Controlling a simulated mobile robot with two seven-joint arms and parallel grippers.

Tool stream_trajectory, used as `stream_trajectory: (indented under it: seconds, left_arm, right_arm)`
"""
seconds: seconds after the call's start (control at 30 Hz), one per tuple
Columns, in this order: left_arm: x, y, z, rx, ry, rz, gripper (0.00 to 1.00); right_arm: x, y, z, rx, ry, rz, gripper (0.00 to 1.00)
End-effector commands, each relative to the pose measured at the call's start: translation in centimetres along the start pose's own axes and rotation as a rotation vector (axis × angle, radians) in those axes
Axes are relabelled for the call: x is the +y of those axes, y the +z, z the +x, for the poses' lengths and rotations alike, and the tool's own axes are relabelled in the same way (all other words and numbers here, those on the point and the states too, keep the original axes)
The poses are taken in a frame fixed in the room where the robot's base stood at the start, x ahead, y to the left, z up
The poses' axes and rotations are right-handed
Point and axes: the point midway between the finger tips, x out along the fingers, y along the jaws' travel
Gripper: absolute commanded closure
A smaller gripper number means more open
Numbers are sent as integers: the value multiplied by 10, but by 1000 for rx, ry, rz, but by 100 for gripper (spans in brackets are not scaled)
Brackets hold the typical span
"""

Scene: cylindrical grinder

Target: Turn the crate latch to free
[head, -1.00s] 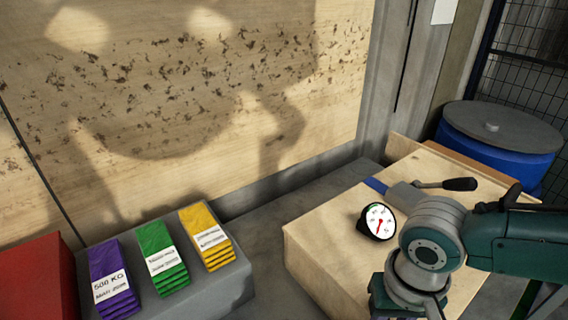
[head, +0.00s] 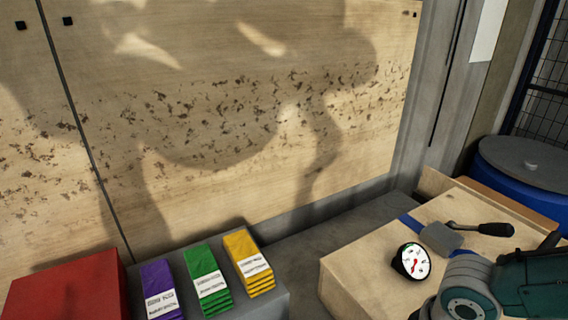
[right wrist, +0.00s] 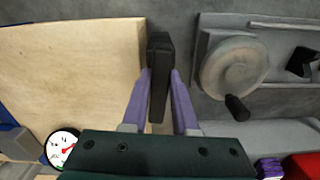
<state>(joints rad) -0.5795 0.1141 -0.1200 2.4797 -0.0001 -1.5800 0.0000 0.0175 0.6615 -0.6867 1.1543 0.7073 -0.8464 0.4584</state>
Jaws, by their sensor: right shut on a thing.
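The crate latch (right wrist: 159,60) shows as a dark upright bar beside the edge of the pale wooden crate (right wrist: 70,70) in the right wrist view. The two purple fingers of my right gripper (right wrist: 160,85) are shut on this bar from both sides. Where the latch joins the crate is not clear. In the head view the crate (head: 350,285) stands at the lower right. My right arm covers its near side there, and the right gripper and latch are out of sight. My left gripper is in neither view.
On the crate are a round gauge (head: 411,261) and a black-handled tool (head: 482,229). A grey handwheel (right wrist: 233,67) is right of my gripper. Purple (head: 160,290), green (head: 207,280) and yellow (head: 248,263) stacks and a red box (head: 70,290) lie left. A blue drum (head: 520,185) stands behind.

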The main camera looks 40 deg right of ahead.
Motion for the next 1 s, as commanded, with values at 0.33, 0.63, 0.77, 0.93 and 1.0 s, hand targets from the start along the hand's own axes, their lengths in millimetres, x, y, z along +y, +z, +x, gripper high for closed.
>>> stream_trajectory:
  seconds: [0.33, 0.63, 0.77, 0.93, 1.0]
  left_arm:
    - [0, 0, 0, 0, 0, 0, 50]
    - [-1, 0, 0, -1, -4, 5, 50]
    - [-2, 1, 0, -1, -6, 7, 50]
    - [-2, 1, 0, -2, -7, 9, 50]
    - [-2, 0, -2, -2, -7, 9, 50]
  right_arm:
    - [1, 2, 1, 0, 0, -4, 100]
    - [1, 1, 0, 0, 1, -4, 50]
    - [1, 1, 0, 0, 0, -3, 43]
    - [1, 1, 0, 0, 0, -3, 43]
    - [1, 1, -3, 0, 0, -4, 43]
